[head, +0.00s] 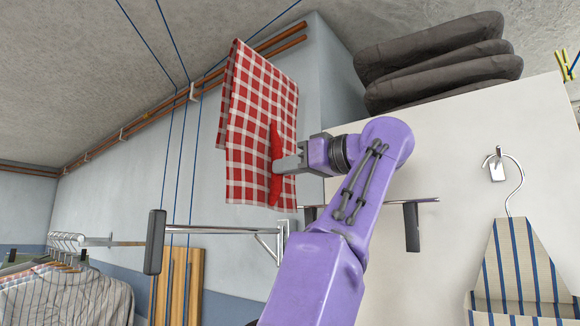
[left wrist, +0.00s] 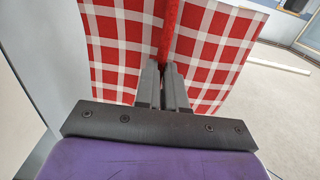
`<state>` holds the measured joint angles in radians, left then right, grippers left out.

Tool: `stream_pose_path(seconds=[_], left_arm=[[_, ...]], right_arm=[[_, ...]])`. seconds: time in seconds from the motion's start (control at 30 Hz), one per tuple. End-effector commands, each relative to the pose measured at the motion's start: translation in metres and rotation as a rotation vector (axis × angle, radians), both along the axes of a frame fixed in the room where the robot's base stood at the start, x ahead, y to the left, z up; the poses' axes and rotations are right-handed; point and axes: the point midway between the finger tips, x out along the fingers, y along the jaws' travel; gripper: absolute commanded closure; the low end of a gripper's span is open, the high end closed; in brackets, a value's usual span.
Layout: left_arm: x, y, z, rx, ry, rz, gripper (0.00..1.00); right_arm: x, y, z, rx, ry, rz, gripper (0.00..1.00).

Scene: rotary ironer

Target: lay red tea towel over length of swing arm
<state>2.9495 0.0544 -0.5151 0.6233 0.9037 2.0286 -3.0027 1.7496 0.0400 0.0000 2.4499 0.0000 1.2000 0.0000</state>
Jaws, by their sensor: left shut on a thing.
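The red and white checked tea towel (head: 250,125) hangs from my left gripper (head: 278,164), pinched into a red fold between the fingers. In the left wrist view the shut fingers (left wrist: 163,88) grip the towel (left wrist: 110,45), which spreads out on both sides. A metal swing arm (head: 215,231) with a dark end piece extends left from a wall bracket. In the head view the towel's lower edge appears just above the bar, with a narrow gap; whether they line up in depth I cannot tell. My right gripper is not in view.
Another bar with a dark end (head: 412,228) shows right of my arm. Dark folded textiles (head: 440,60) lie on the white cabinet (head: 450,140). A striped apron (head: 515,265) hangs at right, shirts (head: 70,295) hang at left. Wooden boards (head: 178,285) stand below the bar.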

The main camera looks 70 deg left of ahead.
Motion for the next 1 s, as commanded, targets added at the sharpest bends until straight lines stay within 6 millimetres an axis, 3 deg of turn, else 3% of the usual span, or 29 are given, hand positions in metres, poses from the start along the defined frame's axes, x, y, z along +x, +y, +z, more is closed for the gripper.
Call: stream_pose_path(seconds=[0.43,0.5,1.0], left_arm=[[-0.027,0.042,-0.001,-0.001,-0.003,0.001,1.0],[-0.026,0.04,-0.015,0.001,-0.001,0.0,1.0],[-0.026,0.04,-0.069,0.0,-0.001,0.0,1.0]], right_arm=[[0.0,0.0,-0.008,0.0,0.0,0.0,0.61],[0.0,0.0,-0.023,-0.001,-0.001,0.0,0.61],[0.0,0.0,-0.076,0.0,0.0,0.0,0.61]])
